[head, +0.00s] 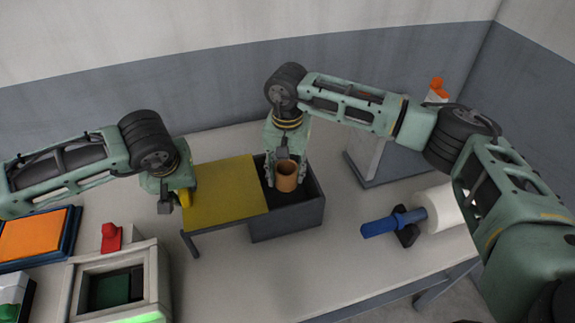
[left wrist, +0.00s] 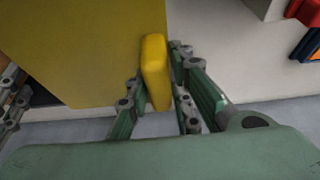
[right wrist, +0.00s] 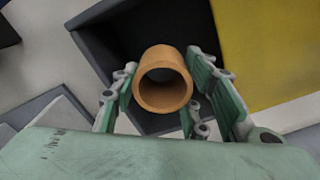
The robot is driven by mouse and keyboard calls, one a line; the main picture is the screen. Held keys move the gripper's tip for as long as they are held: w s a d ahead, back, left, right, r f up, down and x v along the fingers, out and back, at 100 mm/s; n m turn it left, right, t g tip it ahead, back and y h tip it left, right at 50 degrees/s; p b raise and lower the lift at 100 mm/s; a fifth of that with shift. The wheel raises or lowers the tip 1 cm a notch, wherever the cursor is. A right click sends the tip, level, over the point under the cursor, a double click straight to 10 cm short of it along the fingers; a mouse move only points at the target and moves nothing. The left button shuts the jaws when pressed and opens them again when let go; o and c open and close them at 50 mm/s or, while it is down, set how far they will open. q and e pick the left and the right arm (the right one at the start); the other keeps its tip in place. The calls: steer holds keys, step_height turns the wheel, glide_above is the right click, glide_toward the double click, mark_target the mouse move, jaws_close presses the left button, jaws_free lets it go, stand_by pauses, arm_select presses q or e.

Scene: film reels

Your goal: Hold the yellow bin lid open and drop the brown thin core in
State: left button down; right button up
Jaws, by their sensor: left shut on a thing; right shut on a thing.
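The yellow bin lid (head: 222,192) is swung open to the left of the dark grey bin (head: 287,222). My left gripper (head: 183,197) is shut on the lid's yellow handle (left wrist: 156,70) at the lid's left edge. The brown thin core (head: 287,177) is a short hollow tube. My right gripper (head: 286,183) is shut on it and holds it at the bin's opening. In the right wrist view the core (right wrist: 162,80) sits between the fingers with the dark bin interior behind it. The bin's floor is mostly hidden.
A white roll on a blue spindle (head: 393,222) lies right of the bin. A grey box-like stand (head: 376,160) is behind it. The table front of the bin is clear.

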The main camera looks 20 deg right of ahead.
arm_select(q)
steer(key=shift+w+a+r, duration=0.1)
steer(key=shift+w+r, duration=0.05)
steer(key=shift+w, duration=0.05)
arm_select(e)
steer(key=o, duration=1.2)
steer(key=shift+c, duration=0.2)
steer(key=shift+d+r, duration=1.45)
steer(key=shift+r, duration=3.1)
steer(key=d, duration=1)
